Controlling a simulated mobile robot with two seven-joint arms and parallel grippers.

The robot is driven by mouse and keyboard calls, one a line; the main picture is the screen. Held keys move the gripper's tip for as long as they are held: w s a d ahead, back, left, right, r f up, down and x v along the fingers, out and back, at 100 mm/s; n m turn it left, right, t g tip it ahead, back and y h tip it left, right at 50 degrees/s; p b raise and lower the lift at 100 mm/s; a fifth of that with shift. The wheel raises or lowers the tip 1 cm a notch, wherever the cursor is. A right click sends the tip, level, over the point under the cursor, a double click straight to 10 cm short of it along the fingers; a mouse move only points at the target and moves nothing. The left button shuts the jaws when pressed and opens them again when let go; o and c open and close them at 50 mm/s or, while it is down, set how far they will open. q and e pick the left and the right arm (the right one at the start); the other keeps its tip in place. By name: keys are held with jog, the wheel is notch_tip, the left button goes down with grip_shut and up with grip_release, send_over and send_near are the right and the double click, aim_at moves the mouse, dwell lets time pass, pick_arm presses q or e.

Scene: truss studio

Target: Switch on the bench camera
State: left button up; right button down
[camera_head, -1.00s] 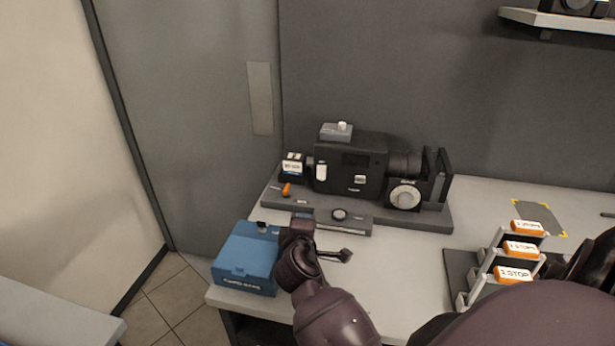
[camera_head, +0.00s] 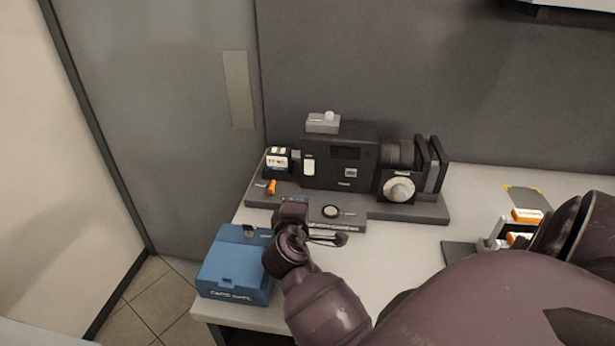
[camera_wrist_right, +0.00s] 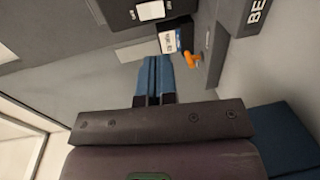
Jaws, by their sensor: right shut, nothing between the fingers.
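The bench camera (camera_head: 340,165) is a black body with a lens and a dial on a dark grey base, near the back wall. A small orange lever (camera_head: 272,187) stands at the base's left end, beside a white-labelled block. The lever also shows in the right wrist view (camera_wrist_right: 192,59). My right gripper (camera_head: 293,212) is in front of the base, below and right of the lever; its fingertips are hard to make out there. In the right wrist view its blue fingers (camera_wrist_right: 154,65) are together and empty, apart from the lever and to its left. My left gripper is out of view.
A blue box (camera_head: 233,265) stands at the table's front left, close to my right wrist. A stepped holder with orange-edged labels (camera_head: 527,215) is at the right, partly hidden by my arm. The table (camera_head: 390,265) is bare between them.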

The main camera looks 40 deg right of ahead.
aim_at(309, 173)
jog(key=x, duration=1.2)
jog(key=shift+w+d, duration=0.3)
jog(key=shift+d, duration=0.1)
jog(key=shift+f, duration=0.1)
jog(key=shift+w, duration=0.1)
jog(key=shift+w+d, duration=0.1)
jog(key=shift+d, duration=0.1)
jog(key=shift+a+f, duration=0.1)
